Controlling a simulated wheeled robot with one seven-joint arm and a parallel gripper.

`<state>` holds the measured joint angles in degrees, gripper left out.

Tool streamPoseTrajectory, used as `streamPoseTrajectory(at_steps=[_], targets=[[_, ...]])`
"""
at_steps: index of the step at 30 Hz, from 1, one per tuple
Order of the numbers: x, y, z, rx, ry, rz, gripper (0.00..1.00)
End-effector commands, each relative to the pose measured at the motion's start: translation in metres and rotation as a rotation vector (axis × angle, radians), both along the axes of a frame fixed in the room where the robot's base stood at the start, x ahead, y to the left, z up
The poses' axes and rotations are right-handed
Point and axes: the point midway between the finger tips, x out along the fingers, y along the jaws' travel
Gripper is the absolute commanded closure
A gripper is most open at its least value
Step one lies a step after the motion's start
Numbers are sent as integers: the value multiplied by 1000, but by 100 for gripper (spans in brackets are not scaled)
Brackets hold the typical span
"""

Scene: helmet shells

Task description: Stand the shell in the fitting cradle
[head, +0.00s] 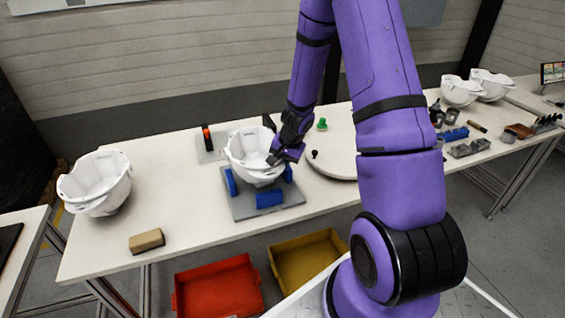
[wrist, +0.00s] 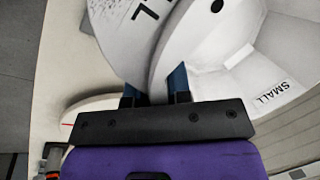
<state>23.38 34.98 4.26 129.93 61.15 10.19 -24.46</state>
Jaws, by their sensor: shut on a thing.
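A white helmet shell (head: 250,150) is in the middle of the head view, at the fitting cradle, a grey plate (head: 248,212) with blue pads (head: 269,198). The shell's lower part is among the pads; I cannot tell whether it rests on them. Its opening faces up, slightly tilted. My gripper (head: 273,158) is shut on the shell's right rim.
Another white shell (head: 96,184) stands at the table's left end, with a tan block (head: 147,241) nearby. A device with an orange part (head: 208,140) is behind the cradle; a round white disc (head: 333,160) is to its right. Red (head: 218,292) and yellow (head: 306,262) bins stand below.

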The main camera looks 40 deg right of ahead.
Motion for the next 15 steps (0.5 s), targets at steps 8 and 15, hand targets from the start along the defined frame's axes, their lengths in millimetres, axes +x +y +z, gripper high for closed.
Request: streamPoseTrajectory(at_steps=[8,15], targets=[[0,0,-5,1,1,-1,100],[0,0,-9,0,0,0,100]])
